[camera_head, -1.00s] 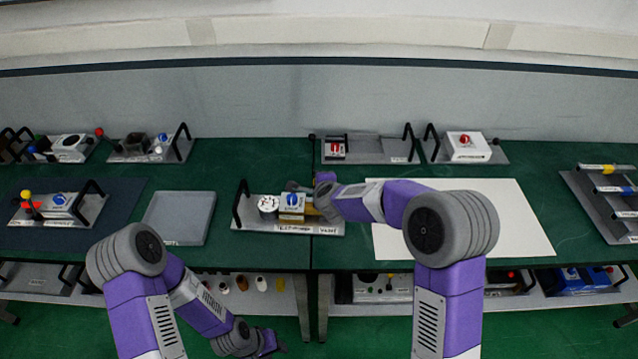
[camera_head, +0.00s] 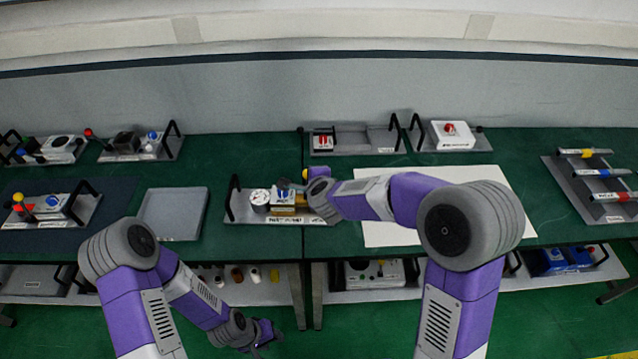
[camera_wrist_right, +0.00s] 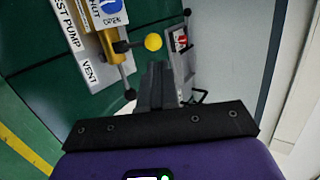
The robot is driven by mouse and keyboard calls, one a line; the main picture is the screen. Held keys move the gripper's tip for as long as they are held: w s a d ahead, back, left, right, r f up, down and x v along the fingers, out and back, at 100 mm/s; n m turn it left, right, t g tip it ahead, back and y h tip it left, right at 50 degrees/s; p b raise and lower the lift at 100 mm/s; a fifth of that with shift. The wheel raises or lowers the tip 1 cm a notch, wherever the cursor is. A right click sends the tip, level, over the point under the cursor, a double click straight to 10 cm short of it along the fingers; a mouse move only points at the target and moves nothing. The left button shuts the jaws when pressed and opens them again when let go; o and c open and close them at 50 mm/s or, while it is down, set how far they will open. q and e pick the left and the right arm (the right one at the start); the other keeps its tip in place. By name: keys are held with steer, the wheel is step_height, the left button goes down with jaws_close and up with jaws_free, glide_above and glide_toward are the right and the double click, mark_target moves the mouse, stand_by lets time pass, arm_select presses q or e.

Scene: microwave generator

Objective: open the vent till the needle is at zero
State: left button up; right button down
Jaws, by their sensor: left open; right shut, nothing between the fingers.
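The test pump unit stands on a grey tray (camera_head: 235,213) at the table's middle. It has a white round gauge (camera_head: 259,198), whose needle is too small to read, and a white box with a blue round marking (camera_head: 284,195). In the right wrist view its VENT label (camera_wrist_right: 90,72), brass body (camera_wrist_right: 112,50) and blue SHUT/OPEN disc (camera_wrist_right: 108,6) show. A black lever with a yellow ball (camera_wrist_right: 153,42) sticks out just beyond my fingertips. My right gripper (camera_wrist_right: 158,68) is shut and empty, apart from the ball. My left gripper (camera_head: 272,335) is open and empty, low before the table.
An empty grey tray (camera_head: 172,213) lies left of the unit, and a white sheet (camera_head: 385,232) lies to its right under my right arm. Other units stand behind, including one with a red button (camera_head: 449,128). A lower shelf holds small items.

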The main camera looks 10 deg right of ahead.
steer(key=v, duration=0.6)
steer(key=shift+s+p, duration=0.2)
steer(key=shift+p, duration=0.2)
steer(key=shift+r, duration=0.15)
